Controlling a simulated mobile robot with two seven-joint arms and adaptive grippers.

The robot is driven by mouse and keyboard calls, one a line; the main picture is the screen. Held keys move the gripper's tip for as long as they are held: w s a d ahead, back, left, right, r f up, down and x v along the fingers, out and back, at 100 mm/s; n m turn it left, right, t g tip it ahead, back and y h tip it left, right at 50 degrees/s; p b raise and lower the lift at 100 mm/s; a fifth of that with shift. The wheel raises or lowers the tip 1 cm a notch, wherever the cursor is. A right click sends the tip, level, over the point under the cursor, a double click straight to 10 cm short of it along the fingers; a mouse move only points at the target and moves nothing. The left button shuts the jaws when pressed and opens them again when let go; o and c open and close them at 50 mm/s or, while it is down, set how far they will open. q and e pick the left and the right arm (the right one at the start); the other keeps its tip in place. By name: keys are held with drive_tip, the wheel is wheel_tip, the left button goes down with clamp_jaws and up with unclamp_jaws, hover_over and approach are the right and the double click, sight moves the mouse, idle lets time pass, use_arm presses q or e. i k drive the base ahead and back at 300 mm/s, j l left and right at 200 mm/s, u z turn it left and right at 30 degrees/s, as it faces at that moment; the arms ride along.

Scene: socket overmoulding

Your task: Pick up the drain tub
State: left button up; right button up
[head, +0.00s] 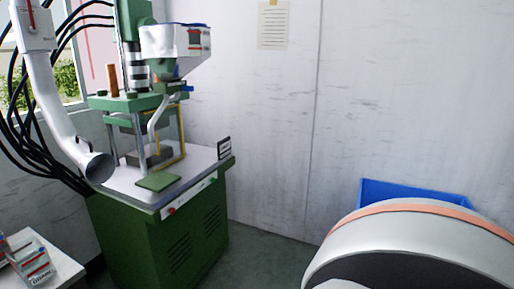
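A blue open-topped tub (375,194) stands at the right by the wall, and it may be the drain tub. Only its back rim and part of its left side show; its front and most of its inside are hidden behind a large white rounded shape with an orange band (420,222), very close to the camera. I cannot tell what that shape is. Nothing is seen touching the tub. Neither of my grippers is in view.
A green moulding machine (155,235) with a hopper (175,45) stands left of centre. A white extraction pipe (55,105) hangs at the left. A white table (60,266) with a labelled container (30,262) is at lower left. Grey floor (268,262) shows clear right of the machine.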

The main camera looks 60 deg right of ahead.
sight(30, 259)
drive_tip(key=l+z, duration=0.1)
drive_tip(key=z, duration=0.3)
drive_tip(key=l+z, duration=0.1)
drive_tip(key=z, duration=0.3)
drive_tip(key=l+z, duration=0.1)
drive_tip(key=z, duration=0.3)
drive_tip(key=i+l, duration=0.15)
drive_tip(key=l, duration=0.25)
drive_tip(key=i+l, duration=0.15)
drive_tip(key=l, duration=0.2)
drive_tip(key=i+l, duration=0.15)
drive_tip(key=l, duration=0.25)
drive_tip(key=u, duration=1.95)
